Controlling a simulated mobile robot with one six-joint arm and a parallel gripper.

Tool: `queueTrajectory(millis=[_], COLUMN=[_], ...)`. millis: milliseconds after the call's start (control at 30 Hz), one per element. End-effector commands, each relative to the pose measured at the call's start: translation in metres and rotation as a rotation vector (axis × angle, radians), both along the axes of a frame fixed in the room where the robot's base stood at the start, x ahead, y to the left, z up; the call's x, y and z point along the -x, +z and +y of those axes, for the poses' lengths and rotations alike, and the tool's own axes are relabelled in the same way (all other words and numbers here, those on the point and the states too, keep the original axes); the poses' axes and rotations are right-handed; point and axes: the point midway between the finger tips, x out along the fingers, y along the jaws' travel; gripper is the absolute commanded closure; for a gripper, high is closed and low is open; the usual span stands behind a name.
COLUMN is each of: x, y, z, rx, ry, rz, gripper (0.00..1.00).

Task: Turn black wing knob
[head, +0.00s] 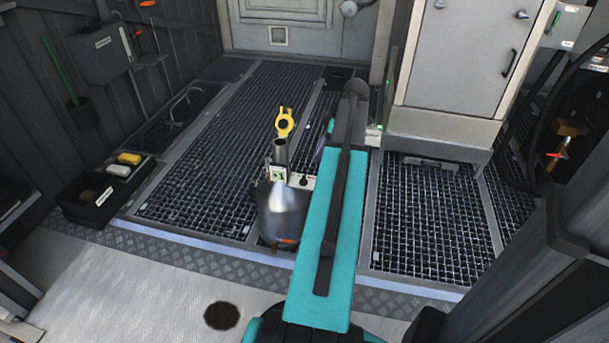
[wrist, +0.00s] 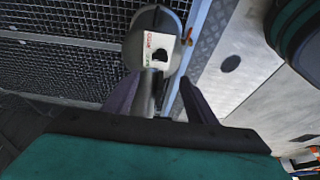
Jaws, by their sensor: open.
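A grey rounded vessel (head: 282,210) stands on the floor grating in the head view, with a yellow ring on a dark upright tube above it. A white panel (head: 299,178) on it carries a small black knob (head: 304,182). In the wrist view the vessel (wrist: 140,48) is ahead of my gripper, and its white panel shows a dark knob-like spot (wrist: 160,55); its wing shape is too small to tell. In the head view my arm mostly hides the gripper.
A black tray (head: 100,196) with yellow and white items lies at the left. A grey cabinet (head: 462,60) stands at the back right. Grating (head: 210,150) left of the vessel is clear. A dark round patch (head: 221,315) marks the pale front floor.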

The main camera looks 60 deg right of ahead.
Motion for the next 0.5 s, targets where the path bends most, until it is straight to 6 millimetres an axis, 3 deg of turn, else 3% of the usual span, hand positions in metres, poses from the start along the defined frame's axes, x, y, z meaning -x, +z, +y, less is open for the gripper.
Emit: queueTrajectory(millis=[267, 500], x=[-0.006, -0.018], y=[-0.019, -0.050], z=[0.003, 0.006], rx=[-0.002, -0.002], ry=[0.000, 0.001], rz=[0.001, 0.001], gripper=[0.48, 0.48])
